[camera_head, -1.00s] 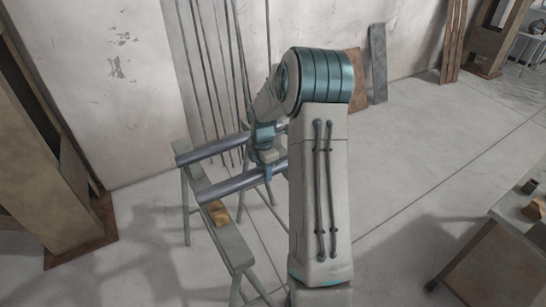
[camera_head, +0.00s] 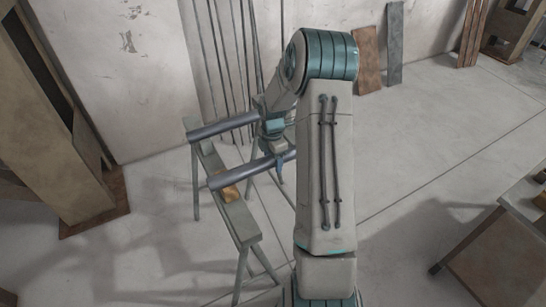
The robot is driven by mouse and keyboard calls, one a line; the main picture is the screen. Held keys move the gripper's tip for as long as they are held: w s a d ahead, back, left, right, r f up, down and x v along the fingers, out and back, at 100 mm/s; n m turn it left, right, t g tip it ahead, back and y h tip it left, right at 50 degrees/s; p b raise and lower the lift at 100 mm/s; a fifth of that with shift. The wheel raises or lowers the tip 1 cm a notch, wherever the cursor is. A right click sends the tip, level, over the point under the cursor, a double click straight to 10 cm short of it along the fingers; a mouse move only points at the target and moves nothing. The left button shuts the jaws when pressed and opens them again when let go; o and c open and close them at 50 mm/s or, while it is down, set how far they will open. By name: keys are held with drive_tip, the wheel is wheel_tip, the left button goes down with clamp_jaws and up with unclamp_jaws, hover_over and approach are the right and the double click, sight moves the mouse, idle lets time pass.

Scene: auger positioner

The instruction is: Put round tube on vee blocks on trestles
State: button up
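Two grey round tubes show. The nearer tube (camera_head: 240,175) is at my gripper (camera_head: 278,166); one blue finger shows in front of it near its right part. The gripper seems shut on this tube, though the other finger is hidden. The tube's left end is over the left trestle's beam (camera_head: 243,224), just behind a tan block (camera_head: 230,193), likely a vee block. I cannot tell whether it touches the beam. The farther tube (camera_head: 222,127) lies across the back of the trestle. Its right end and most of the second trestle are hidden by my arm.
Several thin rods (camera_head: 228,70) lean on the back wall, with a brown board (camera_head: 368,75) and a grey board (camera_head: 395,45) further right. A large tan post (camera_head: 50,130) stands at left, a brown-topped bench (camera_head: 500,255) at lower right.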

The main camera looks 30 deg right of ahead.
wheel_tip(320, 180, up, 11)
drive_tip(key=s+a+r+m+t+h, duration=0.1)
drive_tip(key=s+a+r+m, duration=0.7)
drive_tip(key=s+a+r, duration=0.25)
drive_tip(key=s+a+m+t, duration=0.1)
drive_tip(key=s+a+m, duration=0.1)
drive_tip(key=s+m, duration=0.3)
drive_tip(key=s+a+r+m+t+y, duration=0.1)
drive_tip(key=s+a+m, duration=0.2)
drive_tip(key=s, duration=0.7)
drive_tip(key=m, duration=0.2)
drive_tip(key=shift+m, duration=0.3)
